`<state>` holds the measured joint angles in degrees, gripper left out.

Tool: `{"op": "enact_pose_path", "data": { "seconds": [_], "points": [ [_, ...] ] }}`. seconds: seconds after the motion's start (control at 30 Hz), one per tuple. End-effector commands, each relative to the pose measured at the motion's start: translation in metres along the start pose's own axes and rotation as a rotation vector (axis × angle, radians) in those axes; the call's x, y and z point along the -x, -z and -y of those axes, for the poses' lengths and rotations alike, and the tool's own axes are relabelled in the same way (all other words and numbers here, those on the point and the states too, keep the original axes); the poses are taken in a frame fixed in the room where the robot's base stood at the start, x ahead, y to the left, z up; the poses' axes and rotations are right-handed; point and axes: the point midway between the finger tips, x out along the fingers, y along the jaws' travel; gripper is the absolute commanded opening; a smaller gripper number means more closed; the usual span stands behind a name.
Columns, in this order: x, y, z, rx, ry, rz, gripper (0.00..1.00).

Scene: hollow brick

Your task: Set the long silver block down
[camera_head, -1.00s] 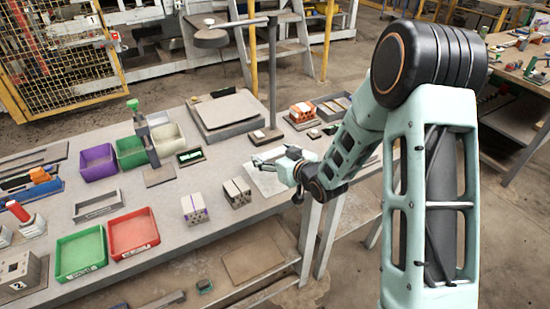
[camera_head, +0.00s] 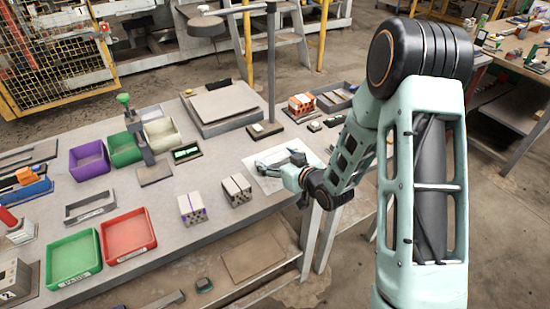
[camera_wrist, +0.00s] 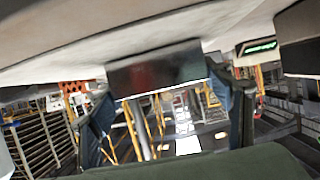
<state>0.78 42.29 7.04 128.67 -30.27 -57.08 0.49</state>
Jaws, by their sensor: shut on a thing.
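My gripper (camera_head: 274,163) is low over a white sheet (camera_head: 262,183) near the table's front edge. In the wrist view my gripper (camera_wrist: 162,96) has one blue-grey finger on each side of a dark, reflective block (camera_wrist: 155,70), taken to be the long silver block. The gripper is shut on it. The block lies close to the pale table surface, which fills the top of that view. I cannot tell whether it touches. In the head view the block cannot be clearly told from the fingers.
Two hollow bricks (camera_head: 192,209) (camera_head: 236,190) stand left of the sheet. Beyond are a lit display (camera_head: 187,153), a grey platform (camera_head: 222,103) and a lamp post (camera_head: 271,70). Green (camera_head: 74,285) and red bins (camera_head: 128,255) stand at front left.

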Motion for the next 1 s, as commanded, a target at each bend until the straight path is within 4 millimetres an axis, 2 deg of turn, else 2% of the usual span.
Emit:
{"op": "enact_pose_path", "data": {
  "seconds": [0.17, 0.2, 0.33, 0.73, 0.87, 1.0],
  "points": [
    [-0.002, -0.001, 0.000, 0.001, -0.001, -0.005, 0.28],
    [-0.001, -0.002, 0.000, 0.000, 0.000, 0.000, 0.76],
    [-0.001, -0.002, 0.000, 0.000, 0.000, 0.000, 0.89],
    [0.003, 0.001, -0.001, 0.000, -0.001, 0.000, 0.89],
    [0.023, 0.001, -0.002, -0.001, -0.004, -0.001, 0.89],
    [0.054, 0.001, -0.002, -0.001, -0.005, -0.001, 0.89]
  ]
}}
